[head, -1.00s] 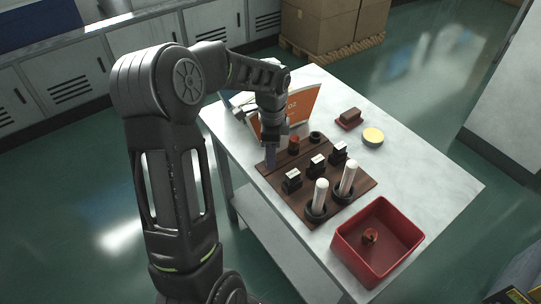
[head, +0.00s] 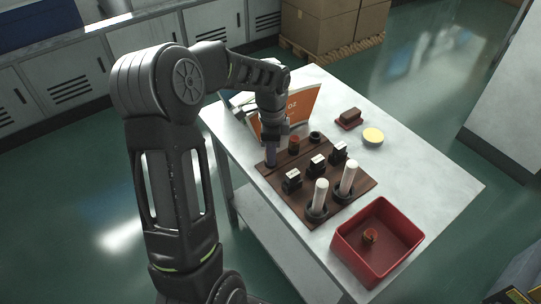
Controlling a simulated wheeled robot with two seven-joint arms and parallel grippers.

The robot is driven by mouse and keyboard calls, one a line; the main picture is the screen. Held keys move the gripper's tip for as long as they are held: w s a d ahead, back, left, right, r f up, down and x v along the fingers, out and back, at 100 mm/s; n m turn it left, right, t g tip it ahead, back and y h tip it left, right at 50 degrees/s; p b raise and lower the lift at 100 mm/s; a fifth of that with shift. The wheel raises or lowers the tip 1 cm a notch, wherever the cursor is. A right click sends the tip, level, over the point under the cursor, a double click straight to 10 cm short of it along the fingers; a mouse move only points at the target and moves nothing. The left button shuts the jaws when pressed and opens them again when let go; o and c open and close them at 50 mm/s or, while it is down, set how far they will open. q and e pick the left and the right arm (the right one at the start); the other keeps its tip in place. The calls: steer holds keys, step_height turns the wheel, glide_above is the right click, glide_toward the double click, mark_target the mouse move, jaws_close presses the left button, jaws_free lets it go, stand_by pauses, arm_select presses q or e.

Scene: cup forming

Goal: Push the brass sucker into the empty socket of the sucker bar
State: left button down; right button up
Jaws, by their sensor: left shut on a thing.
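My left gripper (head: 270,160) points down at the back left corner of a brown board (head: 312,219) in the head view. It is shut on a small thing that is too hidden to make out. A red-brown cylinder (head: 294,146) stands upright just right of the gripper, and a black ring (head: 315,137) is farther right along the same back strip. I cannot tell the brass sucker or the empty socket of the sucker bar apart at this size. My right gripper is not in view.
Several black blocks with white tops (head: 317,163) and two white rods in black cups (head: 318,197) stand on the board. A red bin (head: 344,249) holds a small red-brown piece (head: 370,236). An orange panel (head: 301,106) stands behind the gripper.

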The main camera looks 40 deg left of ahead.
arm_select(q)
step_height(320, 180, up, 10)
steer(key=shift+r, duration=0.1)
stand_by(0.5)
steer(key=shift+d, duration=0.1)
stand_by(0.5)
